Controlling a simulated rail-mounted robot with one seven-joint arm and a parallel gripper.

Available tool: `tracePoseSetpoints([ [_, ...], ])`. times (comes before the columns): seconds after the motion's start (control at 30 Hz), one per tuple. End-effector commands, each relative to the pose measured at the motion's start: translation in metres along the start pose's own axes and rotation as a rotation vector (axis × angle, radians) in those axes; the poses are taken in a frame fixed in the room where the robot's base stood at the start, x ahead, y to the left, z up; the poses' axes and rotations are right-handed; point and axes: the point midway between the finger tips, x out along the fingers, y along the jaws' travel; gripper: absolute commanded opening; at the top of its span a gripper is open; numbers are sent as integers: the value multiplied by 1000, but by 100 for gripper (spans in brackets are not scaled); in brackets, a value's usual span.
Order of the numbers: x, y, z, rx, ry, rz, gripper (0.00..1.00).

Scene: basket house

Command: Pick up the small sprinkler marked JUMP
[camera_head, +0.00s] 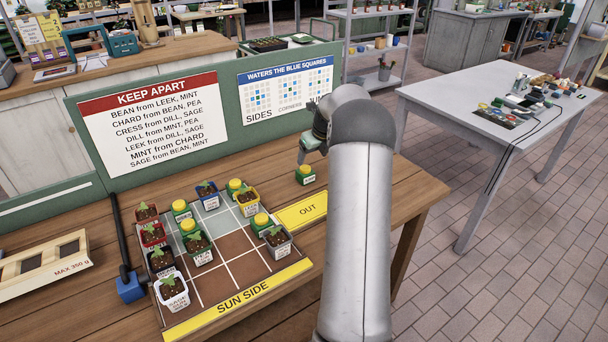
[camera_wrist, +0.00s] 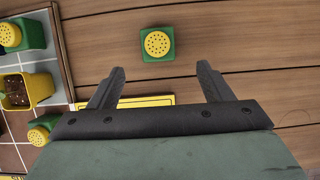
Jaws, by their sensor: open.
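Several small sprinklers with green bodies and round yellow tops are in view; their labels are too small to read surely, so I cannot tell which says JUMP. One sprinkler (camera_head: 306,175) stands alone on the wooden table behind the yellow OUT strip (camera_head: 302,211). In the wrist view this lone sprinkler (camera_wrist: 157,44) appears upright, beyond and between my fingertips, with no contact seen. My gripper (camera_wrist: 160,70) is open and empty above the table. In the head view my arm partly hides it. Other sprinklers (camera_head: 181,209) (camera_head: 234,187) (camera_head: 261,222) stand on the gridded board.
The gridded board (camera_head: 222,280) also holds several potted seedlings (camera_head: 172,291). Behind it stand a KEEP APART sign (camera_head: 150,120) and a WATERS THE BLUE SQUARES sign (camera_head: 285,90), partly covered by my arm. A wooden tray (camera_head: 42,262) lies left. Bare wood surrounds the lone sprinkler.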

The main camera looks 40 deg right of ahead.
Motion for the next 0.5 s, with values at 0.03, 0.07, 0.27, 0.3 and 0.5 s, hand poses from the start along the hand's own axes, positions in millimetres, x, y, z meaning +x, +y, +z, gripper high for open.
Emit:
tracePoseSetpoints([
  [0.03,11,1,0,0,3,4,73],
  [0.07,17,1,0,0,3,3,73],
  [0.27,45,1,1,-1,1,2,73],
  [0.3,47,1,0,-1,1,1,73],
  [0.5,63,2,2,-3,1,3,73],
])
